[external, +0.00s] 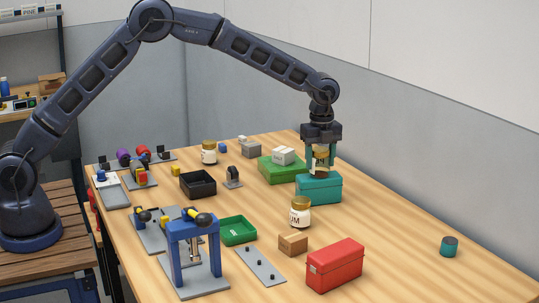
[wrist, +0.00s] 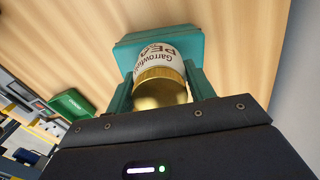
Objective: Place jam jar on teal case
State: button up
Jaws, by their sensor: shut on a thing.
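My gripper (external: 320,163) is shut on a jam jar (external: 321,168) with a gold lid and a white label. In the wrist view the held jar (wrist: 161,60) sits between the two teal fingers, lid towards the camera; its label reads "Garrowton PEA…", the rest hidden. The teal case (external: 319,191) stands on the table directly under the jar. The case also shows behind the jar in the wrist view (wrist: 193,43). The jar looks upright over the case's top. I cannot tell whether its base touches the lid or hangs just above it.
A green case (external: 281,173) with a pale box on it stands left of the teal case. Another jar (external: 300,212), labelled "…UM", stands in front, near a cardboard box (external: 293,243) and a red case (external: 335,266). A third jar (external: 209,152) stands farther back. The table's right side is mostly clear.

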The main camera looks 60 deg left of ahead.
jog(key=shift+f, duration=0.1)
jog(key=o, duration=1.2)
jog(key=shift+c, duration=0.2)
